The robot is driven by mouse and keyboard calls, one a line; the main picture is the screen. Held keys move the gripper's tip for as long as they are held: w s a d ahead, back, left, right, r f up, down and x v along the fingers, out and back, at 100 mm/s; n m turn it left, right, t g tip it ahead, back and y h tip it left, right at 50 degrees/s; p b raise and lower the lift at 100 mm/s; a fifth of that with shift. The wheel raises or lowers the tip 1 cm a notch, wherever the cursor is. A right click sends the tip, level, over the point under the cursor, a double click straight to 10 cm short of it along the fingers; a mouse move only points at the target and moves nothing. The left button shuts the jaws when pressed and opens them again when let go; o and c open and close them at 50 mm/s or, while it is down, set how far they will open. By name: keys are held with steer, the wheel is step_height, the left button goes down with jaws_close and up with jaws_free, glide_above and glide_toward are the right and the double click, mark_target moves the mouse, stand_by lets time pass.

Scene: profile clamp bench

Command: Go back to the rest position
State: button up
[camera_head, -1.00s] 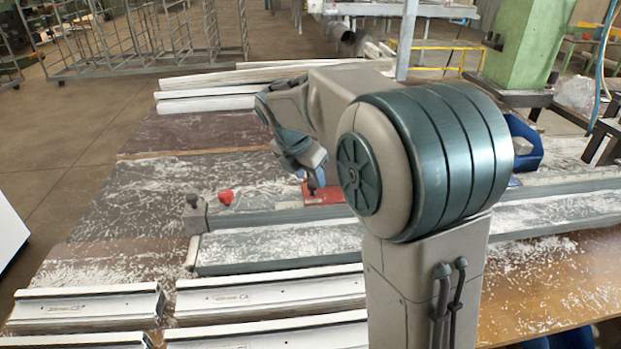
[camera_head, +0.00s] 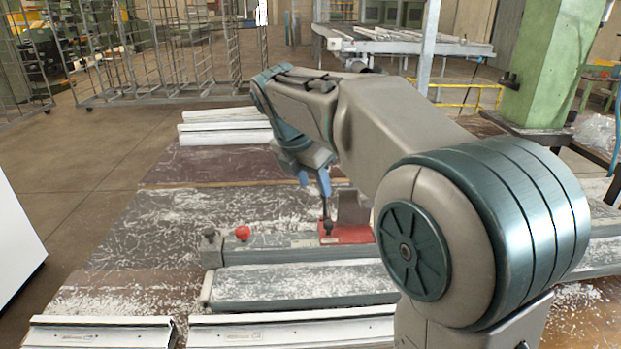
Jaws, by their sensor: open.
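My gripper (camera_head: 314,182) hangs from my bent arm above the clamp bench, near its middle. Its two blue fingers are apart, with nothing visible between them. A red clamp base (camera_head: 347,236) lies on the bench just below, with a dark upright part (camera_head: 328,226) under the right finger. I cannot tell whether that finger touches it. My arm hides part of the clamp area.
A red knob (camera_head: 242,233) and a small grey block (camera_head: 209,246) sit left of the clamp. White profiles (camera_head: 98,331) lie in front, others (camera_head: 225,127) behind. A green pillar (camera_head: 545,70) stands at the right. Open floor lies left.

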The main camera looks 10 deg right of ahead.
steer(key=s+d+f+m+y+p, duration=0.1)
steer(key=s+f+m, duration=0.4)
steer(key=s+m, duration=0.6)
steer(key=s+d+f+m+y+p, duration=0.1)
steer(key=s+d+f+m, duration=0.3)
steer(key=s+m, duration=0.8)
step_height(320, 180, down, 2)
steer(key=m+y, duration=0.1)
steer(key=m, duration=0.2)
steer(key=shift+d+f+p, duration=0.15)
steer(key=shift+f+p, duration=0.1)
steer(key=shift+p, duration=0.15)
